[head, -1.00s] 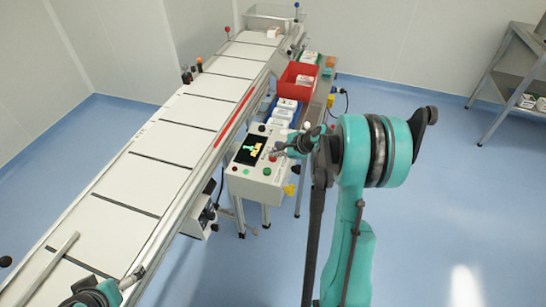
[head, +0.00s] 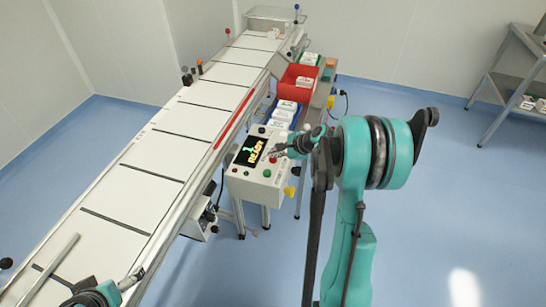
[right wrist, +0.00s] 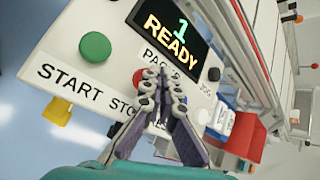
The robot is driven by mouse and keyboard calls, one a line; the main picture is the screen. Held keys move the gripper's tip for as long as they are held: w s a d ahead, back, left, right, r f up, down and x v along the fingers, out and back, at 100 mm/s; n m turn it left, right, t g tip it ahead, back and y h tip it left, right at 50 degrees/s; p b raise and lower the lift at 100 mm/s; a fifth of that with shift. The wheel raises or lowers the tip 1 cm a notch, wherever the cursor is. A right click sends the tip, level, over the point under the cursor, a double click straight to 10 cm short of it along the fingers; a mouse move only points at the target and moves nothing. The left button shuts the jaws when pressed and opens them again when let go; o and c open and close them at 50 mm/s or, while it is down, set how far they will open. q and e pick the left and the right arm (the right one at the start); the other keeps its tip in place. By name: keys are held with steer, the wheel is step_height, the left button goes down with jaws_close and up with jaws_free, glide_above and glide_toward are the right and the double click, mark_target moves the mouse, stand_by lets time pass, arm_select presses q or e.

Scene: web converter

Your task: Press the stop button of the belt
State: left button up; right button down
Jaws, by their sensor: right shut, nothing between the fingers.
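The control panel (head: 257,182) stands beside the belt (head: 150,150). Its screen shows "1 READY" in the right wrist view (right wrist: 170,30). There, a green button (right wrist: 95,46) sits above the START label. The red button (right wrist: 138,76) sits above the STOP label, partly hidden behind my fingertips. My right gripper (right wrist: 163,72) is shut and empty, its tips over the panel right at the red button; whether they touch it I cannot tell. It also shows over the panel in the head view (head: 274,156). My left arm shows at the lower left, over the belt; its finger state is unclear.
A black button (right wrist: 214,74) is on the panel to the right of my fingers. A red bin (head: 290,90) and a blue tray with white boxes stand behind the panel. A grey shelf (head: 510,75) is at the far right. The floor between is clear.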

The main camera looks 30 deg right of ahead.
mark_target(275, 159)
steer(key=shift+r, duration=0.45)
steer(key=shift+r+p, duration=1.95)
steer(key=shift+r, duration=0.6)
steer(key=shift+f, duration=0.1)
